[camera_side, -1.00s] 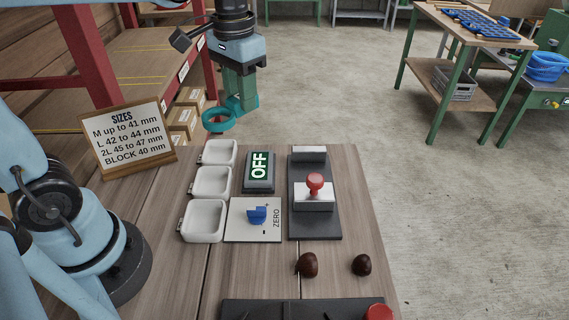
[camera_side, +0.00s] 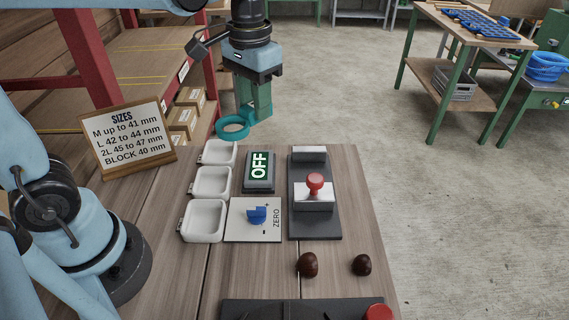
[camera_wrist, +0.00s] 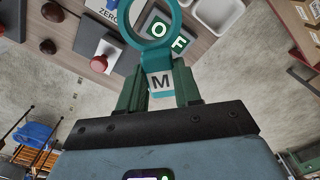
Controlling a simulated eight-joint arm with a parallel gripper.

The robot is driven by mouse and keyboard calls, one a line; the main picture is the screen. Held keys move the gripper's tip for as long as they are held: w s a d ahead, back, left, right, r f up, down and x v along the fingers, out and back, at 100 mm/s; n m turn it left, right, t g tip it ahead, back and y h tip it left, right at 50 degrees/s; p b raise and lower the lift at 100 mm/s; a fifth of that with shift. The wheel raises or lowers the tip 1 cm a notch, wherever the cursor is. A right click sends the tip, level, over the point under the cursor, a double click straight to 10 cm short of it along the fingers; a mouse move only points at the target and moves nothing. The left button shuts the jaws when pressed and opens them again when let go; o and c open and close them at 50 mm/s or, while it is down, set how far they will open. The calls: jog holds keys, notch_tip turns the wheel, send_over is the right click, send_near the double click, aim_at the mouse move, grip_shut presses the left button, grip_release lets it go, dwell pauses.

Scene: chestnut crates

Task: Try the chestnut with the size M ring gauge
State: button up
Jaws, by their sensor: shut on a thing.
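My gripper (camera_side: 252,110) is above the far end of the bench in the side view. It is shut on the teal size M ring gauge (camera_side: 233,126). In the wrist view the gauge (camera_wrist: 160,52) shows its letter M on the tab between my fingers (camera_wrist: 160,88), with the ring pointing away from them. Two brown chestnuts lie on the near part of the bench, one left (camera_side: 307,265) and one right (camera_side: 361,265). The ring is well away from both. Dark round things (camera_wrist: 50,12) also show in the wrist view, at the upper left.
Three white trays (camera_side: 204,221) stand in a column. Beside them are an OFF display (camera_side: 260,172), a ZERO panel with a blue knob (camera_side: 257,215) and a black measuring block with a red knob (camera_side: 315,182). A SIZES sign (camera_side: 125,135) stands left. A dark board (camera_side: 290,308) lies at the near edge.

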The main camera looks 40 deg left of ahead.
jog(key=s+d+f, duration=0.2)
jog(key=d+f, duration=0.1)
jog(key=d, duration=0.8)
jog(key=s+d+f, duration=0.1)
jog(key=d+f, duration=0.3)
jog(key=d, duration=0.6)
jog(key=shift+s+d+f, duration=0.1)
jog(key=shift+f, duration=1.4)
jog(key=shift+s+f, duration=0.1)
jog(key=shift+f, duration=1.35)
jog(key=shift+f, duration=0.8)
jog(key=shift+r, duration=0.1)
notch_tip(320, 180, up, 7)
